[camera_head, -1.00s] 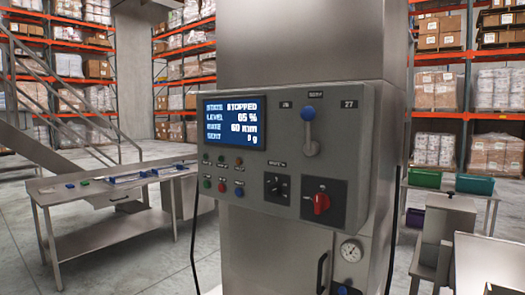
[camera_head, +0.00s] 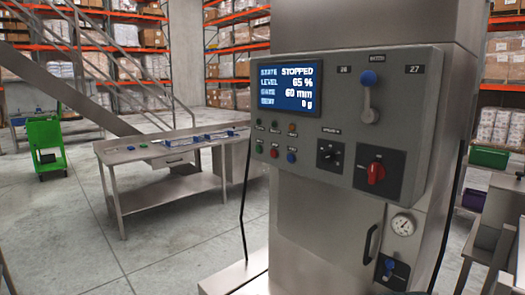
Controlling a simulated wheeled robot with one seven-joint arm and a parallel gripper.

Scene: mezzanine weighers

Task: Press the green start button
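A grey control panel (camera_head: 330,180) is mounted on a steel machine right of centre. The green button (camera_head: 259,148) is at the left end of the lower button row on the panel front. A red button (camera_head: 274,151) and a blue button (camera_head: 291,156) sit to its right. The screen (camera_head: 290,88) above reads STATE STOPPED, LEVEL 65 %, 60 mm and 0 g. My gripper is not in view, and nothing covers the green button.
The panel also has a blue-knobbed lever (camera_head: 369,95), a black knob (camera_head: 328,153) and a red rotary switch (camera_head: 376,172). A steel table (camera_head: 130,160) stands left behind the machine. A green cart (camera_head: 46,145) is farther left. Open floor (camera_head: 180,240) lies left of the machine.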

